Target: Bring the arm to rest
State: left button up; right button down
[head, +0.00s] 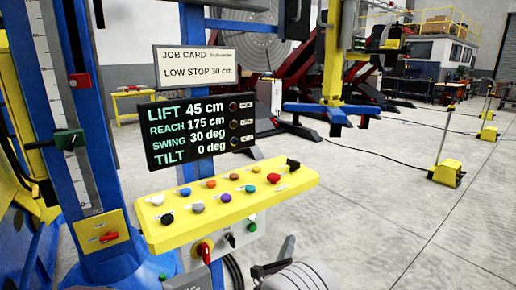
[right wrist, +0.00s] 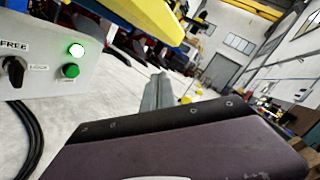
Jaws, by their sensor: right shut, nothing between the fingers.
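The yellow button panel (head: 228,201) has several coloured buttons and a black knob at its right end. The dark display (head: 198,129) above it reads LIFT 45 cm, REACH 175 cm, SWING 30 deg, TILT 0 deg. The job card (head: 195,66) reads LOW STOP 30 cm. My right gripper (head: 288,246) is shut and empty, below and right of the panel, apart from it. In the right wrist view its finger (right wrist: 158,93) points away toward open floor. The positioner's arm end, with a blue crosspiece (head: 331,109), hangs behind the panel.
A grey box under the panel carries a red switch (head: 204,250), a black selector (right wrist: 15,72) and a green button (right wrist: 70,71). A blue column (head: 75,120) with a scale stands left. Yellow floor posts (head: 446,174) and cables lie right; the floor between is mostly clear.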

jog(key=s+d+r+m+g+h+p, duration=0.1)
jog(key=d+r+m+g+h+p, duration=0.2)
jog(key=d+r, duration=0.4)
jog(key=s+d+r+m+g+h+p, duration=0.2)
jog(key=s+d+r+m+g+p, duration=0.25)
jog(key=d, duration=0.45)
jog(key=s+d+r+m+g+h+p, duration=0.25)
jog(key=s+d+m+g, duration=0.25)
jog(key=s+d+m, duration=0.25)
jog(key=s+d+f+m+g+y+p, duration=0.1)
jog(key=s+f+m+g+y+p, duration=0.15)
jog(key=s+m, duration=0.35)
jog(key=s+d+f+m+g+y+p, duration=0.1)
jog(key=s+m+g+y+p, duration=0.25)
jog(key=s, duration=0.45)
jog(key=a+f+m+y, duration=0.3)
jog(key=a+m+y, duration=0.1)
jog(key=a+m, duration=0.4)
jog(key=a+f+m+t+y, duration=0.1)
jog(key=a+f+m+y, duration=0.3)
jog(key=a+m, duration=0.4)
jog(key=shift+a+y, duration=0.35)
jog(key=shift+a, duration=0.05)
